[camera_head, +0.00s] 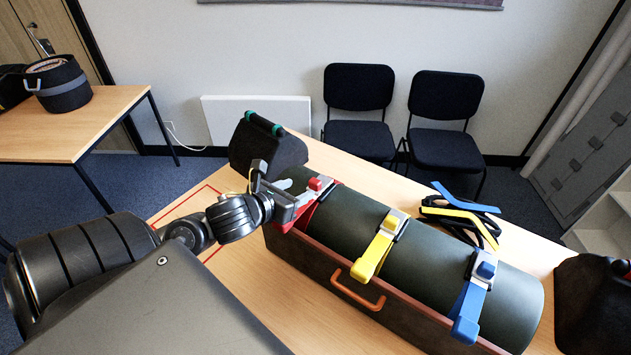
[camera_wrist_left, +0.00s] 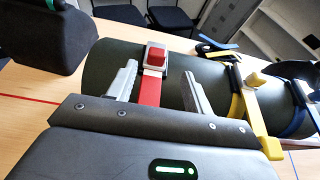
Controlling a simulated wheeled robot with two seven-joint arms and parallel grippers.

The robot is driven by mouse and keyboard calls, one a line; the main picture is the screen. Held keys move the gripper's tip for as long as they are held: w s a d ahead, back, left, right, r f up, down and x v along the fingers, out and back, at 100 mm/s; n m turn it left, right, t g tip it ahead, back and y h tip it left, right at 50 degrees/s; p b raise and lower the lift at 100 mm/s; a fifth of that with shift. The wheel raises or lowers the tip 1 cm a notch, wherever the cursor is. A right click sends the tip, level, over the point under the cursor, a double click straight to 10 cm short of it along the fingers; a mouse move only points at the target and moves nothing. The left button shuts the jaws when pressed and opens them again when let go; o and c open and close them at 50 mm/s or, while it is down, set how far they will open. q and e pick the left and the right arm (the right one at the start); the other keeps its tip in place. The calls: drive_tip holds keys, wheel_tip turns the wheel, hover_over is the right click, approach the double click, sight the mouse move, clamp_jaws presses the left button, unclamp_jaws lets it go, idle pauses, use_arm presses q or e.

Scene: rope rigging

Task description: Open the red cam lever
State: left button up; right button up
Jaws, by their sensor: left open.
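The red cam lever (camera_head: 318,184) sits on a red strap at the left end of a dark green cylinder (camera_head: 345,225). My left gripper (camera_head: 292,192) is open beside it. In the left wrist view, the red lever (camera_wrist_left: 156,56) and its strap lie between the two spread fingers of my left gripper (camera_wrist_left: 160,82), slightly beyond the tips. I see a gap between the strap and each finger. In the head view, the gripper partly hides the red strap. My right gripper is not in view.
A yellow lever (camera_head: 374,255) and a blue lever (camera_head: 468,310) cross the cylinder further right. The cylinder rests in a brown crate (camera_head: 315,272) with an orange handle (camera_head: 357,290). Dark blocks (camera_head: 268,147) stand at both ends. Loose straps (camera_head: 462,212) lie behind.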

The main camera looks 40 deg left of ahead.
sight(313, 182)
use_arm(q)
drive_tip(key=x, duration=0.2)
drive_tip(key=b+x, duration=0.1)
drive_tip(key=x, duration=0.2)
drive_tip(key=shift+a, duration=0.25)
drive_tip(key=p+x, duration=0.1)
drive_tip(key=x, duration=0.2)
drive_tip(key=shift+w, duration=0.2)
drive_tip(key=shift+w+f, duration=0.25)
drive_tip(key=shift+w, duration=0.05)
drive_tip(key=shift+w+f, duration=0.15)
drive_tip(key=shift+w, duration=0.05)
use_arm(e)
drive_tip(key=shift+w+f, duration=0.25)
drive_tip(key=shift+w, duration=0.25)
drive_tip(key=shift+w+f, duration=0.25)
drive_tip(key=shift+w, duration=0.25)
use_arm(q)
drive_tip(key=shift+c, duration=0.4)
drive_tip(key=c, duration=0.5)
clamp_jaws()
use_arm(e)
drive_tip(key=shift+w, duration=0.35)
